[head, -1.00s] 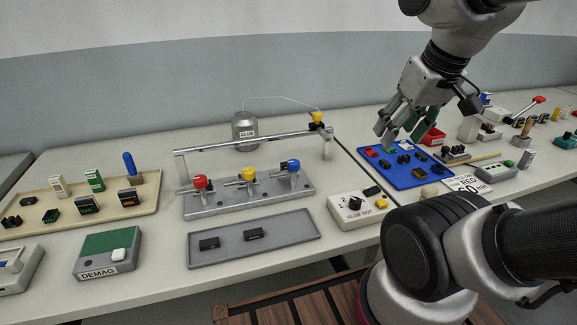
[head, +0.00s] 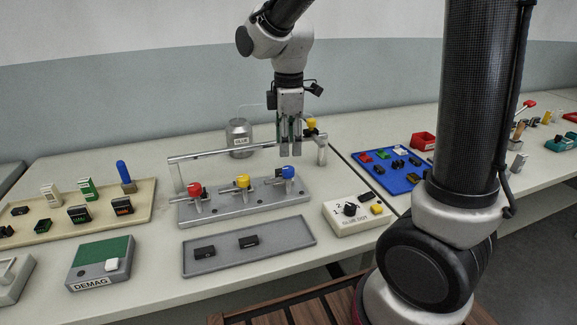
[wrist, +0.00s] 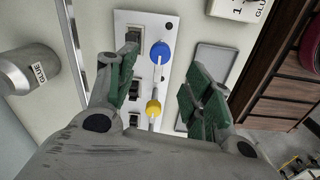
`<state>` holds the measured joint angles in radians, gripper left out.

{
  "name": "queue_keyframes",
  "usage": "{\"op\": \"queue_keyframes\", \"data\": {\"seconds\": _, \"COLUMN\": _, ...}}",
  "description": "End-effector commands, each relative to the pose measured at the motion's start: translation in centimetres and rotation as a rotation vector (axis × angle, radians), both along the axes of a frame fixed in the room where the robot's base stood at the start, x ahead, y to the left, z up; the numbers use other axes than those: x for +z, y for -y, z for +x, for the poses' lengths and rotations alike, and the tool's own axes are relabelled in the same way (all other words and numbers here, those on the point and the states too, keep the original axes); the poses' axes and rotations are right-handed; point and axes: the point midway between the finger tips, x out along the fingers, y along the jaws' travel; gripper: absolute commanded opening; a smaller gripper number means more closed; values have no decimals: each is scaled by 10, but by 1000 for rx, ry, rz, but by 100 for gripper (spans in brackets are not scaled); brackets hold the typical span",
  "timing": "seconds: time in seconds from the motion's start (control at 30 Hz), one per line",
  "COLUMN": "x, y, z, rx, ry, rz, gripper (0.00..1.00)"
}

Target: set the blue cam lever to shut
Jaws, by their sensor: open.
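The blue cam lever (head: 288,172) is the rightmost of three levers on a grey metal block (head: 240,208), with its round blue knob on top. It also shows in the wrist view (wrist: 160,52), between my fingers and further away. The yellow lever (head: 242,181) stands to its left and the red lever (head: 195,188) further left. My gripper (head: 290,152) points down above the blue lever, apart from it, with its green-padded fingers spread and empty. In the wrist view my gripper (wrist: 155,95) frames the blue and yellow knobs.
A metal rail (head: 220,151) runs behind the levers, near a glue canister (head: 239,137). In front lies a grey tray (head: 290,250) with two black connectors. A glue-shot box (head: 350,222) stands at the right. A blue tray (head: 375,180) of connectors lies beyond.

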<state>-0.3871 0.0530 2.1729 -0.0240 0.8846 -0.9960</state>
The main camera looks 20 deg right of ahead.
Motion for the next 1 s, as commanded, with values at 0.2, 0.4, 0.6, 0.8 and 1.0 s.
{"op": "queue_keyframes", "data": {"seconds": 0.2, "x": -27, "y": 1, "z": 0, "rx": 19, "ry": -5, "rz": -3, "gripper": 51}}
{"op": "queue_keyframes", "data": {"seconds": 0.4, "x": -60, "y": 1, "z": 1, "rx": 17, "ry": -4, "rz": -2, "gripper": 51}}
{"op": "queue_keyframes", "data": {"seconds": 0.6, "x": -76, "y": 1, "z": 2, "rx": 16, "ry": -1, "rz": -1, "gripper": 51}}
{"op": "queue_keyframes", "data": {"seconds": 0.8, "x": -77, "y": 1, "z": 2, "rx": 16, "ry": 0, "rz": -1, "gripper": 51}}
{"op": "queue_keyframes", "data": {"seconds": 1.0, "x": -77, "y": 1, "z": 2, "rx": 15, "ry": -1, "rz": 0, "gripper": 26}}
